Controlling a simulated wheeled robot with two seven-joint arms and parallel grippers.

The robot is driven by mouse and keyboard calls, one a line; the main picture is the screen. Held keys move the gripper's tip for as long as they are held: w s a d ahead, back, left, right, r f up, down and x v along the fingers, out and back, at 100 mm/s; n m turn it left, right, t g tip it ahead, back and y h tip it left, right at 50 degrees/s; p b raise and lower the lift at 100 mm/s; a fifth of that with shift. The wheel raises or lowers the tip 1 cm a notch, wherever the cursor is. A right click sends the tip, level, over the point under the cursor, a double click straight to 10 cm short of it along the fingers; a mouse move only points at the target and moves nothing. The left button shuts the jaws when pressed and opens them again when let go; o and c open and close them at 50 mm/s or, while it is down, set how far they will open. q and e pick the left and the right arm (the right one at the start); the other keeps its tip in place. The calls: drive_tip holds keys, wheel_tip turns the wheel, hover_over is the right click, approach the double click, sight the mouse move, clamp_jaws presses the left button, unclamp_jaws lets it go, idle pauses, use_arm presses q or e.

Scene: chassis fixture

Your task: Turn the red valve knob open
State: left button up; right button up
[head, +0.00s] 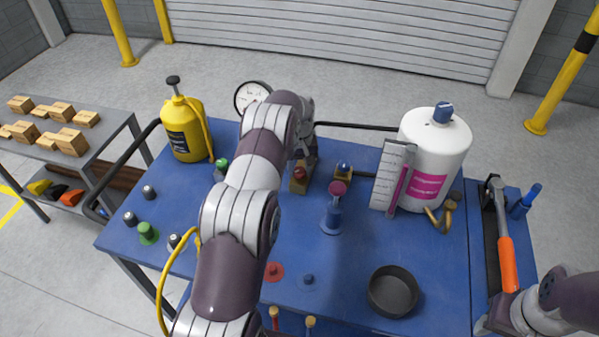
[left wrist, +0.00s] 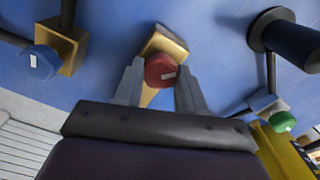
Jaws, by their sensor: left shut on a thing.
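The red valve knob (left wrist: 160,71) is on a brass valve body (left wrist: 163,44) in the left wrist view. My left gripper (left wrist: 159,78) has one finger on each side of the knob and is shut on it. In the head view the red knob (head: 300,173) shows on its brass body just right of my left arm, which hides most of my left gripper (head: 304,150). My right arm shows only in part at the lower right, and its gripper is not in view.
A blue knob (head: 344,167) on brass stands right of the red one, and a green knob (head: 221,164) left. A blue post with a dark red top (head: 338,188) stands in front. A white tank (head: 434,150), yellow sprayer (head: 184,125) and black bowl (head: 394,290) are on the blue table.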

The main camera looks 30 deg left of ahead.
sight(300, 170)
use_arm(q)
drive_tip(key=n, duration=0.3)
drive_tip(key=shift+r+n, duration=0.15)
drive_tip(key=shift+n, duration=0.25)
drive_tip(key=shift+w+n, duration=0.1)
drive_tip(key=shift+n, duration=2.2)
drive_tip(key=shift+r, duration=0.1)
drive_tip(key=o, duration=0.9)
drive_tip(key=shift+o, duration=0.8)
wheel_tip(300, 170, up, 13)
drive_tip(key=p, duration=1)
drive_tip(key=shift+f, duration=0.2)
